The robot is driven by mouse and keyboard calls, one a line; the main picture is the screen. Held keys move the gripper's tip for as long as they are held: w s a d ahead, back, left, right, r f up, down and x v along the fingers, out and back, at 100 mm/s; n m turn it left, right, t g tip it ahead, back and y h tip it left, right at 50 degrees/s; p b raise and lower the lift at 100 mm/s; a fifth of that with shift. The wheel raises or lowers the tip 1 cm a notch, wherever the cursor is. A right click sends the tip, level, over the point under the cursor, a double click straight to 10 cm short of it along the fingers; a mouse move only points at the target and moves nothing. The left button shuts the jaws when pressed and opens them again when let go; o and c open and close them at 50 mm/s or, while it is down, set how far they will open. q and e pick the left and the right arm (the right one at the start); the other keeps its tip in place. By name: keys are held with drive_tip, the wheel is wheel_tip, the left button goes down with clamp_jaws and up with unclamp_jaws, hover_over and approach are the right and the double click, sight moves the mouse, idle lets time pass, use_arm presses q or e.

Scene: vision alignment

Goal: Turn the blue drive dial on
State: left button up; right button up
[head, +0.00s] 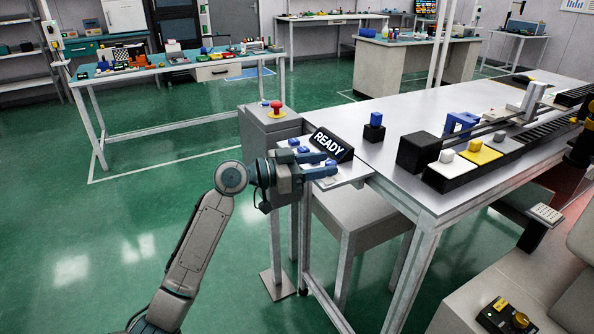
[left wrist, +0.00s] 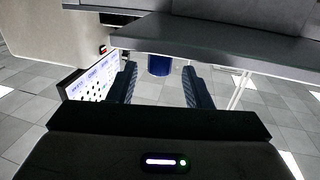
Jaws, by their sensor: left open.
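My left gripper (head: 332,164) reaches in from the left over the small control panel (head: 349,172), with its fingers pointing right and apart. The gripper covers part of the panel, and I cannot tell which blue control is the drive dial. In the left wrist view the two open fingers (left wrist: 160,88) have nothing between their tips that I can see as held. A blue round thing (left wrist: 159,65) shows beyond them, under a grey edge; I cannot tell whether it is the dial. My right gripper is not in view.
A black READY sign (head: 331,145) stands behind the panel. A red button (head: 276,109) is on a grey box at the back left. The large table (head: 400,185) to the right bears a blue block (head: 374,120) and a conveyor. Green floor is free at left.

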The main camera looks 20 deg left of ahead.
use_arm(q)
drive_tip(key=b+v, duration=0.1)
drive_tip(key=v, duration=0.5)
drive_tip(key=shift+s+a, duration=0.15)
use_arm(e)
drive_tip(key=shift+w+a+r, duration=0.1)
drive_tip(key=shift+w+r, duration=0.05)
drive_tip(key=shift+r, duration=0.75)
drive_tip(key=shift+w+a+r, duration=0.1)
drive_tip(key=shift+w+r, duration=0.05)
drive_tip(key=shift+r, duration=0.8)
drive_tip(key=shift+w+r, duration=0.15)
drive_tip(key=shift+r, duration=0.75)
